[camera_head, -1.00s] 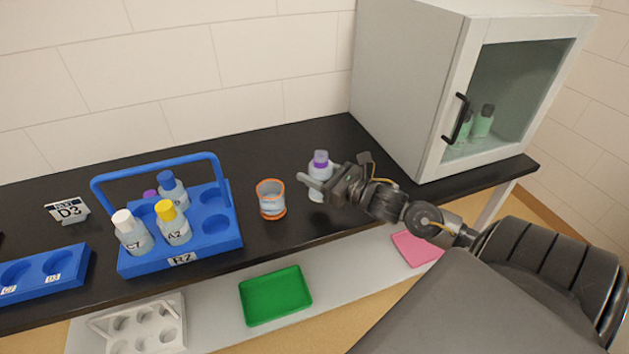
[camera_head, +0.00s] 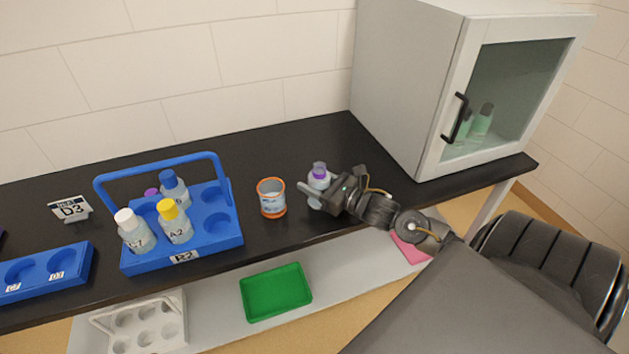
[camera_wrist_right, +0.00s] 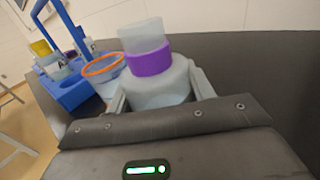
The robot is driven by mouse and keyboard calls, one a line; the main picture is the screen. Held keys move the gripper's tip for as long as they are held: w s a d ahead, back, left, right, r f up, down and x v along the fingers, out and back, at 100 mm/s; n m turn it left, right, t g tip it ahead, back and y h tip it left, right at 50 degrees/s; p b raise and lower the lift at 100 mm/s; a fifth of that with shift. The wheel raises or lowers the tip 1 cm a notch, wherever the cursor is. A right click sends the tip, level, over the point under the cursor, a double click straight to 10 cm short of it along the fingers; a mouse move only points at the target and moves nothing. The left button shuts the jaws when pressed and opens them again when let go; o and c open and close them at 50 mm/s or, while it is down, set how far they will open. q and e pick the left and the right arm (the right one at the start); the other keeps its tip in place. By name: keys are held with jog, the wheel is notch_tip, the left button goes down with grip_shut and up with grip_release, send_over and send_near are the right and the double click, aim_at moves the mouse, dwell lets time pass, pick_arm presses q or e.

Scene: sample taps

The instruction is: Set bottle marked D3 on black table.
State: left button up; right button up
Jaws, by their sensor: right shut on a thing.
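A white bottle with a purple cap (camera_head: 319,177) is at the right part of the black table (camera_head: 300,137). My right gripper (camera_head: 317,194) is shut on it. In the right wrist view the bottle (camera_wrist_right: 160,82) sits between the two fingers (camera_wrist_right: 160,98), with its purple band and pale top facing up. I cannot read a mark on it, and its base is hidden, so I cannot tell whether it touches the table. A sign reading D3 (camera_head: 69,208) stands at the left. My left gripper is not in view.
An orange-rimmed cup (camera_head: 271,198) stands just left of the held bottle. A blue carrier (camera_head: 225,238) holds several bottles. A blue rack (camera_head: 45,284) has a hole labelled D3. A glass-door cabinet (camera_head: 410,90) stands at right. A green tray (camera_head: 276,292) lies below.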

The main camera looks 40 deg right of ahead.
jog(key=o, duration=1.1)
jog(key=shift+o, duration=0.2)
jog(key=shift+r+p, duration=0.15)
jog(key=shift+p, duration=0.15)
jog(key=shift+s, duration=0.2)
jog(key=b+v, duration=0.2)
jog(key=v, duration=0.9)
jog(key=shift+s+d, duration=0.15)
jog(key=shift+s, duration=0.1)
